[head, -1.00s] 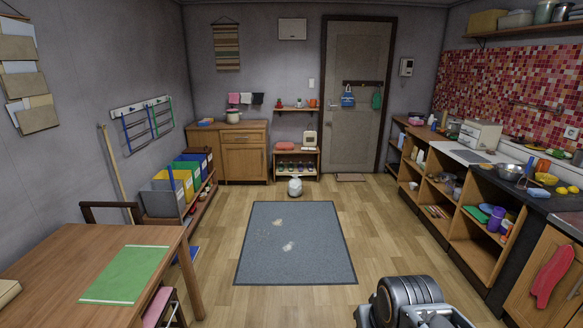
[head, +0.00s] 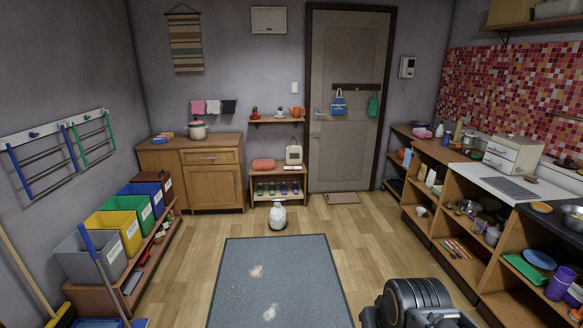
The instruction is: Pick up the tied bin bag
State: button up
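The tied bin bag (head: 278,217) is a small white bag with a gathered top. It stands upright on the wooden floor, in front of the small shoe shelf and just beyond the grey mat's far edge. Part of my arm shows at the bottom right of the head view. My gripper's fingers are not in view, and nothing touches the bag.
The grey mat (head: 273,270) lies flat ahead with pale spots on it. Coloured bins (head: 119,224) on a low rack line the left wall. Counter shelving (head: 466,225) lines the right side. A shoe shelf (head: 267,204) stands behind the bag.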

aim_at(278, 217)
jog(key=u, duration=0.05)
jog(key=i, duration=2.25)
jog(key=u, duration=0.6)
jog(key=i, duration=2.3)
jog(key=u, duration=0.6)
jog(key=i, duration=1)
jog(key=u, duration=0.15)
